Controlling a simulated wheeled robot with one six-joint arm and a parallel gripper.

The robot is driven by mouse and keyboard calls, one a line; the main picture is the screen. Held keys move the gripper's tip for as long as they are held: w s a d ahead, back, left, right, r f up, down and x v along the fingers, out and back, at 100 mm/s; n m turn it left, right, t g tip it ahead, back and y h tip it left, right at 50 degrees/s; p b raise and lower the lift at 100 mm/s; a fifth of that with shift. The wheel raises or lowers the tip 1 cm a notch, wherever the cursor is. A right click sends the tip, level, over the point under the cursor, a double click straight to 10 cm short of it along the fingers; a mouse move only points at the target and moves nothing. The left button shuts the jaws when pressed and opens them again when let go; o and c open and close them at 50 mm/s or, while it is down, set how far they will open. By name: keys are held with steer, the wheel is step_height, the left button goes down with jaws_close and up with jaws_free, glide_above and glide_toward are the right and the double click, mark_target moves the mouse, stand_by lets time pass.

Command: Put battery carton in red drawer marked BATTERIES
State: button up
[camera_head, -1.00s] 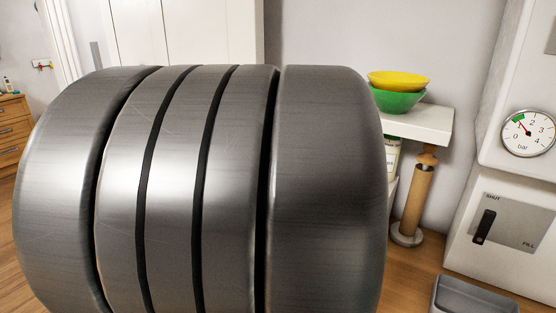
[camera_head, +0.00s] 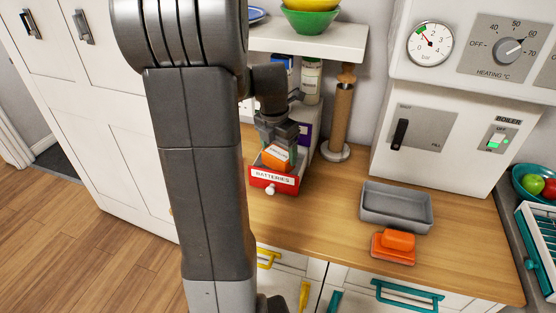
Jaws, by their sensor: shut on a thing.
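The red drawer (camera_head: 288,188) marked BATTERIES is pulled open on the wooden worktop, its label and white knob facing me. My gripper (camera_head: 280,146) points down over the drawer. It is shut on the orange battery carton (camera_head: 275,160), which has a white label. The carton is within the drawer's outline, tilted, behind the front panel. I cannot tell whether it touches the drawer's floor. My arm hides the drawer's left surroundings.
A shelf (camera_head: 330,42) with green and yellow bowls is above the drawer. The boiler (camera_head: 455,100) is at right.

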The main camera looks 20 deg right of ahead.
mark_target(278, 153)
step_height(278, 153, down, 4)
steer(key=shift+f, duration=0.1)
steer(key=shift+f, duration=0.15)
steer(key=o, duration=0.9)
steer(key=shift+o, duration=0.2)
steer(key=r, duration=0.4)
steer(key=a+r, duration=0.1)
steer(key=r, duration=0.7)
steer(key=shift+s+a+r, duration=0.15)
steer(key=shift+s, duration=0.25)
